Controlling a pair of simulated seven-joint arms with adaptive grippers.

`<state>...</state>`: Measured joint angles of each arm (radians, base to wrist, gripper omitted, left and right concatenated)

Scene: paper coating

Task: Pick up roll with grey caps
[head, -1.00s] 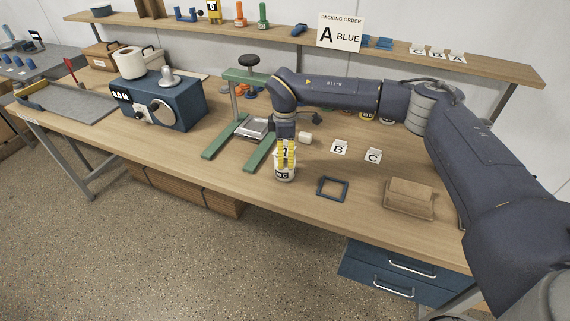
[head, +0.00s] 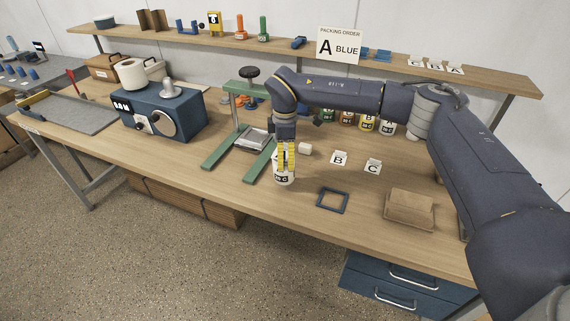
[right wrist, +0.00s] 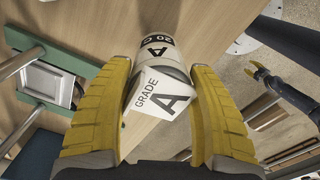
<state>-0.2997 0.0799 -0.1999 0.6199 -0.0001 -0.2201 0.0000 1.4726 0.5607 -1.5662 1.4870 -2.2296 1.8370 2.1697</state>
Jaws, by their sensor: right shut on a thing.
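A white roll (head: 284,178) with black lettering stands upright in my right gripper (head: 285,168), left of the dark square frame. A white "GRADE A" card (right wrist: 160,95) shows between the fingers in that view. My left gripper does not show in the head view. A dark part with a yellow end (right wrist: 262,75) shows in the right wrist view, perhaps my left gripper.
Cards B (head: 339,158) and C (head: 373,166) stand on the table. A dark square frame (head: 320,198) lies near the front edge. A green press stand (head: 257,163) and blue machine (head: 190,105) are left. Several labelled rolls (head: 367,123) stand behind my arm.

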